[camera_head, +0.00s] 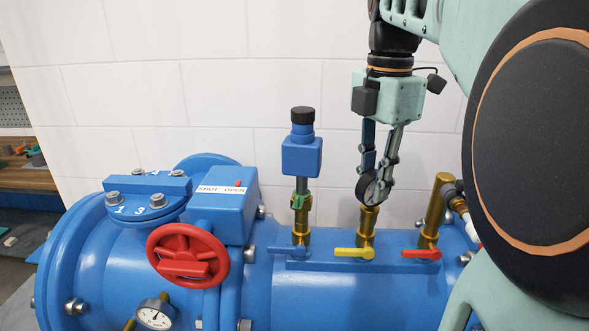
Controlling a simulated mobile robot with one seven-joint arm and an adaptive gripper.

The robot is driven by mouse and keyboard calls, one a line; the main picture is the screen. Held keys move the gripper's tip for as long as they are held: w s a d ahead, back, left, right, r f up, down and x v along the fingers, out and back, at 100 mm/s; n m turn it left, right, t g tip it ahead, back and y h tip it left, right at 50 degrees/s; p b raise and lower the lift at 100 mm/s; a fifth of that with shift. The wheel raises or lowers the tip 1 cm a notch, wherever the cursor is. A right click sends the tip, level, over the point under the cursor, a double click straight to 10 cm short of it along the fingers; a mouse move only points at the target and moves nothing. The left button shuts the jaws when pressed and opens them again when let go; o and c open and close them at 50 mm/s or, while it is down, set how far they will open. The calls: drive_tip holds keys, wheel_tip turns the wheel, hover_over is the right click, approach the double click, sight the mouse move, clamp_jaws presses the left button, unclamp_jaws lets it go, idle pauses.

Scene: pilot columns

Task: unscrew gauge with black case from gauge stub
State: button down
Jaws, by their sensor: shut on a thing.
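The gauge with the black case (372,190) sits upright on top of the brass gauge stub (366,226), which rises from the blue pipe. The gauge's face is turned partly away and is partly covered by the fingers. My gripper (376,178) points straight down from above and is shut on the gauge, one finger on each side. A yellow lever (354,253) is at the foot of the stub. Whether the gauge's thread is still engaged in the stub cannot be told.
Left of the gauge stands a blue box-shaped device with a black cap (302,150). To the right are a red lever (421,254) and a brass fitting (437,205). A red handwheel (187,254) and a lower gauge (156,314) are at left. A white wall (270,60) stands behind.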

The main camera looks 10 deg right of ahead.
drive_tip(key=n, duration=0.3)
drive_tip(key=shift+p, duration=0.35)
drive_tip(key=shift+n, duration=0.3)
drive_tip(key=shift+r+n+p, duration=0.15)
drive_tip(key=shift+n+p, duration=0.3)
drive_tip(key=shift+n, duration=1.65)
drive_tip(key=c, duration=1.7)
unclamp_jaws()
drive_tip(key=shift+p, duration=0.3)
